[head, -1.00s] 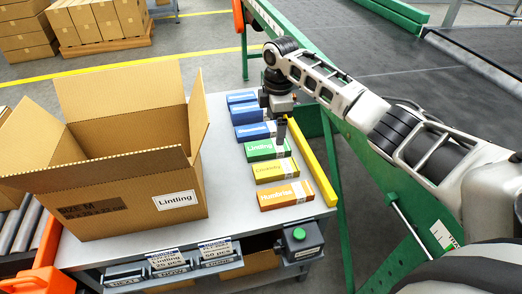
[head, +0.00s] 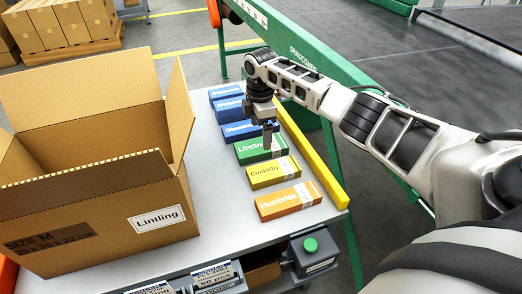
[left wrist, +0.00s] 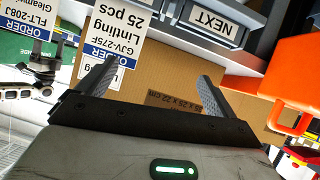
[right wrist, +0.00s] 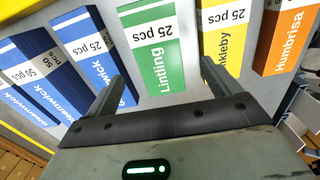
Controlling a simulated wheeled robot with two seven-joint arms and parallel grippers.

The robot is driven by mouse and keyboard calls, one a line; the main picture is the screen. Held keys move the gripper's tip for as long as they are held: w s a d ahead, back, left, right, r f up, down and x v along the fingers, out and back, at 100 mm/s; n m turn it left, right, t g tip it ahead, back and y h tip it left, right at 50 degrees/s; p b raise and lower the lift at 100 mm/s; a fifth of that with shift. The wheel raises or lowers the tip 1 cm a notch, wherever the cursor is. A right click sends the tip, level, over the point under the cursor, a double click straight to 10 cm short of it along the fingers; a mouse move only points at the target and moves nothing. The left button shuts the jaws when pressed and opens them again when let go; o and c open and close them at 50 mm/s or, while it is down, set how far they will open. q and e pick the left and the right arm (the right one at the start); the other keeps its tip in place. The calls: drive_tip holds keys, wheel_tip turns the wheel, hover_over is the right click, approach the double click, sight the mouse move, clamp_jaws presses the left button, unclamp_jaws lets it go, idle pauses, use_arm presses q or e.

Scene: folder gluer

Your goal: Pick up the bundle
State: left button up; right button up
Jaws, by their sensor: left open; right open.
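The green Lintling bundle (head: 252,152) lies flat on the grey table, in a row with other bundles. My right gripper (head: 268,143) is open, pointing down over the right end of the green bundle and hiding a little of it. In the right wrist view the green bundle (right wrist: 155,50) shows beyond and between the open fingers (right wrist: 165,85), with nothing held. My left gripper (left wrist: 155,85) is open and empty, facing the order cards and table front; it is not seen in the head view. An order card (left wrist: 112,38) reads Lintling, 25 pcs.
Several blue bundles (head: 235,112) lie behind the green one; a yellow bundle (head: 272,173) and an orange bundle (head: 288,201) lie in front. A yellow rail (head: 318,165) borders the right side. An open carton (head: 95,205) labelled Lintling stands left.

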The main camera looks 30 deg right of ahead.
sight(261, 145)
drive_tip(key=shift+d+f+b, duration=0.1)
drive_tip(key=shift+f+b, duration=0.55)
drive_tip(key=shift+f, duration=2.05)
drive_tip(key=c, duration=1.1)
